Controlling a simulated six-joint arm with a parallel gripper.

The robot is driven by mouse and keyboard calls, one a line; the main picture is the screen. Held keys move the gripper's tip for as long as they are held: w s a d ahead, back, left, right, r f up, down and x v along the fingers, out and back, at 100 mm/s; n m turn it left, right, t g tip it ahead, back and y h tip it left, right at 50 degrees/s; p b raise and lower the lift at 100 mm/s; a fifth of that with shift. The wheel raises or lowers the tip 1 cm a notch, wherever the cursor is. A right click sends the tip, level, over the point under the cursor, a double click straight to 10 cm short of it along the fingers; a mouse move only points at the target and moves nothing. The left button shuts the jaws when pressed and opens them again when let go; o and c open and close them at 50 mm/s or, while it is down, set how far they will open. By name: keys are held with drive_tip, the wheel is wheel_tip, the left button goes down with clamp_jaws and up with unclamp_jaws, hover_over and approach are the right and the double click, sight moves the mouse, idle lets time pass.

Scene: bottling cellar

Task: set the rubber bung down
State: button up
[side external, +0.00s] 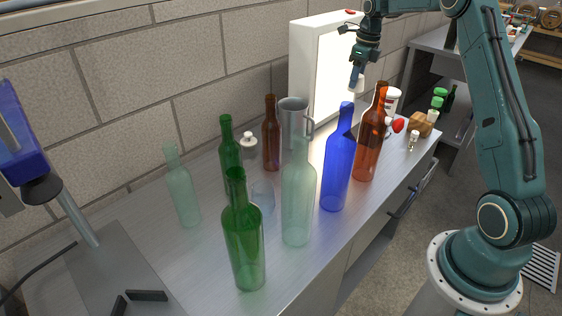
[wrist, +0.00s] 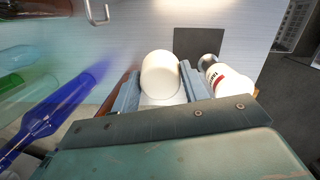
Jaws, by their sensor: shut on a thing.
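The rubber bung looks like a white rounded plug; it shows large between the two blue-grey fingers in the wrist view (wrist: 160,75). My gripper (wrist: 158,92) is shut on it. In the side external view my gripper (side external: 357,77) points down, high above the far part of the steel bench (side external: 225,275), and the pale bung (side external: 360,87) shows at its fingertips. The bung is in the air, clear of the bench top. Part of the bung is hidden by the fingers.
A blue bottle (side external: 337,170) and brown bottle (side external: 369,140) stand in front of my gripper. A lit white panel (side external: 330,70) stands behind. A dark square patch (wrist: 198,43) and white bottle with red label (wrist: 230,80) lie near the bung in the wrist view.

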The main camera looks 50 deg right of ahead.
wheel_tip(320, 180, down, 16)
drive_tip(key=shift+r, duration=0.15)
idle(0.6)
drive_tip(key=shift+f, duration=2.15)
drive_tip(key=shift+f, duration=0.15)
drive_tip(key=o, duration=1)
drive_tip(key=shift+s+d+r, duration=0.1)
drive_tip(key=shift+s+r, duration=0.15)
drive_tip(key=shift+r, duration=1.8)
drive_tip(key=shift+s+d+r, duration=0.1)
drive_tip(key=shift+s+r, duration=0.1)
drive_tip(key=shift+r, duration=1.85)
drive_tip(key=shift+s+r, duration=0.25)
drive_tip(key=shift+r, duration=1.8)
